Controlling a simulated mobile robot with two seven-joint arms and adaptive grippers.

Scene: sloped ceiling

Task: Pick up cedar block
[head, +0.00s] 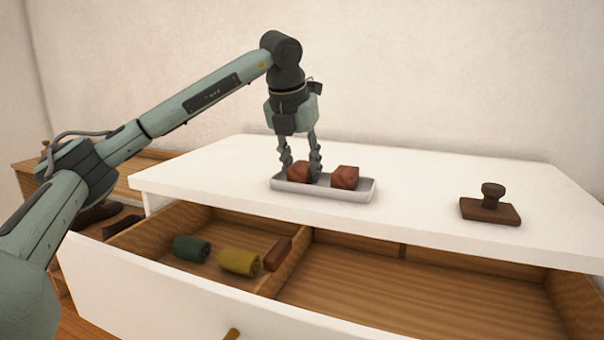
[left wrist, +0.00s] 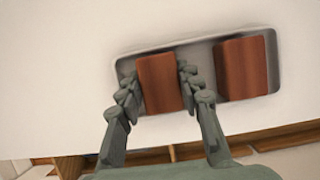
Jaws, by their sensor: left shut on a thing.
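Two reddish-brown wooden blocks sit in a pale grey tray (head: 325,192) on the white dresser top. My left gripper (head: 301,172) reaches down over the tray and is shut on the left cedar block (head: 297,170), with one finger on each side. In the left wrist view this held block (left wrist: 161,82) lies between the fingers (left wrist: 160,90), still within the tray's outline. The other cedar block (head: 345,177) rests in the right half of the tray, apart from the fingers; it also shows in the left wrist view (left wrist: 242,68). My right gripper is in neither view.
A dark wooden stamp-like object (head: 491,207) stands on the dresser top (head: 420,180) at the right. Below, an open drawer (head: 400,285) holds a green roll (head: 191,248), a yellow roll (head: 239,262) and a brown piece (head: 278,254). The drawer's right compartment looks empty.

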